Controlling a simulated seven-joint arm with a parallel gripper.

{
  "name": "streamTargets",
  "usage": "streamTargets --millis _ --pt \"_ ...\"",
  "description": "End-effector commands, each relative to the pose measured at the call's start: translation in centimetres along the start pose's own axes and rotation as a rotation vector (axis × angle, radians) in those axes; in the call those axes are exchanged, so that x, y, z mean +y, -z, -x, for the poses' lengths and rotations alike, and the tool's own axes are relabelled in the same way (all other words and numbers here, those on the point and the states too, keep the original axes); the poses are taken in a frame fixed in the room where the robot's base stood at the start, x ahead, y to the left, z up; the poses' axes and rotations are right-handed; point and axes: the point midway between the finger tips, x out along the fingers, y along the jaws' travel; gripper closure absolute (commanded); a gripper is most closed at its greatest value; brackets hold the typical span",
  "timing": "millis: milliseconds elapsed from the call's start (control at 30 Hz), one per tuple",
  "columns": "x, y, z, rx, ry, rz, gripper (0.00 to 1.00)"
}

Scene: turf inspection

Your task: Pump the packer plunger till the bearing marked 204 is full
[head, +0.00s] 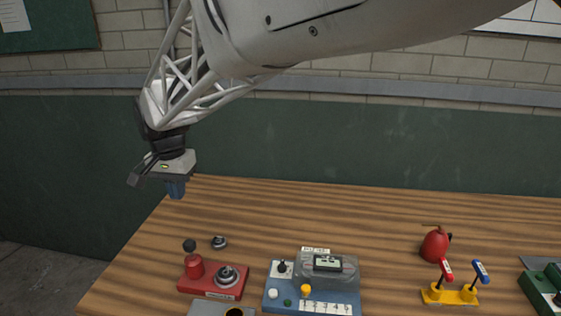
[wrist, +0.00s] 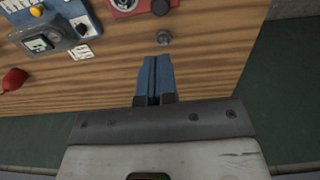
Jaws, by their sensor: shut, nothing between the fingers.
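The red packer (head: 212,282) stands at the front left of the bench. Its plunger is a red post with a black knob (head: 189,245). A ring-shaped bearing (head: 227,275) sits on the packer. A second small bearing (head: 219,242) lies on the wood behind it. I cannot read 204 on either one. My gripper (head: 176,190) is shut and empty, high above the bench's left edge, behind the packer and apart from it. In the wrist view its blue fingers (wrist: 154,80) are together, pointing toward the loose bearing (wrist: 164,37); the knob (wrist: 160,7) is at the top edge.
A blue box with a meter (head: 312,285) stands right of the packer. The rear middle of the wooden bench (head: 320,215) is clear.

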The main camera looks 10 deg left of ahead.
Motion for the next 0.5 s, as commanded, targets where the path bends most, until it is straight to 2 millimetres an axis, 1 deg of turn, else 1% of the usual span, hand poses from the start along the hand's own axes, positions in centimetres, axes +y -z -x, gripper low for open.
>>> streamTargets --millis 167,267,367,500 --pt "0.0 0.0 -0.3 0.000 0.000 0.000 1.00" --pt "0.0 0.0 -0.9 0.000 0.000 0.000 1.00" --pt "0.0 0.0 -1.7 -0.001 -0.001 0.000 1.00" --pt "0.0 0.0 -3.4 -0.002 -0.002 0.000 1.00"
